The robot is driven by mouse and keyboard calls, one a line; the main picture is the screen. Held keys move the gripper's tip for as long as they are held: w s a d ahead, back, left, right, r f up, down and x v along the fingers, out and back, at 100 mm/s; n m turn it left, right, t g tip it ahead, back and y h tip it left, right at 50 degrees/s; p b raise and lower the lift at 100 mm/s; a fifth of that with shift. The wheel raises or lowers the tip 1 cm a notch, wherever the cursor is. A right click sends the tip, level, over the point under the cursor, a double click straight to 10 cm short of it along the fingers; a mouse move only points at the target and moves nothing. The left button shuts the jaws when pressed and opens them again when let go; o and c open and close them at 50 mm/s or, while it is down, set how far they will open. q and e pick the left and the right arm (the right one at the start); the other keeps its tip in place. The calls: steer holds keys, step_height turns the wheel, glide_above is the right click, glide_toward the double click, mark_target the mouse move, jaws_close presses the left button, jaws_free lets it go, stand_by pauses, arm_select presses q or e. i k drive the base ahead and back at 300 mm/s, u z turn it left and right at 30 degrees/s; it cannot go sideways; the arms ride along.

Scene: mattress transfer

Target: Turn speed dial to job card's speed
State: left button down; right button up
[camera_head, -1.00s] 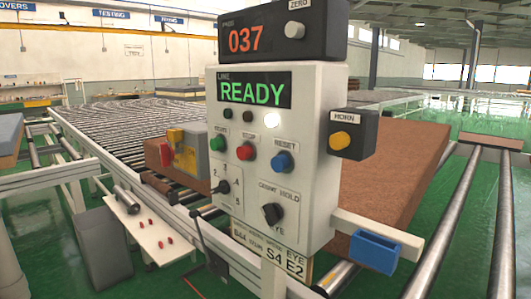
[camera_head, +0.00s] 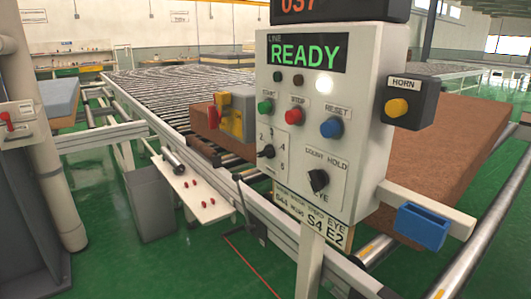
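The white control panel (camera_head: 352,150) stands on a post at centre right. Its screen (camera_head: 308,53) reads READY in green. The speed dial (camera_head: 266,152) is a small black knob at the panel's lower left, with numbers around it; 2, 3, 4 and 5 can be made out. Its exact pointing is too small to tell. The job card (camera_head: 312,220) is a cream plate under the panel, with small print and larger "S4", "EYE" and "E2". A black count/hold knob (camera_head: 317,181) sits right of the dial. Neither of my grippers is in view.
Green, red and blue buttons (camera_head: 332,127) sit above the dial. A horn box (camera_head: 410,103) and a blue bin (camera_head: 422,226) stick out at right. A roller conveyor (camera_head: 160,95) runs behind; a brown mattress (camera_head: 440,150) lies behind the panel. Green floor (camera_head: 180,265) is open at lower left.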

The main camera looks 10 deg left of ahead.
mark_target(270, 152)
steer(key=k, duration=1.15)
steer(key=u, duration=1.05)
steer(key=i, duration=1.4)
steer(key=z, duration=0.25)
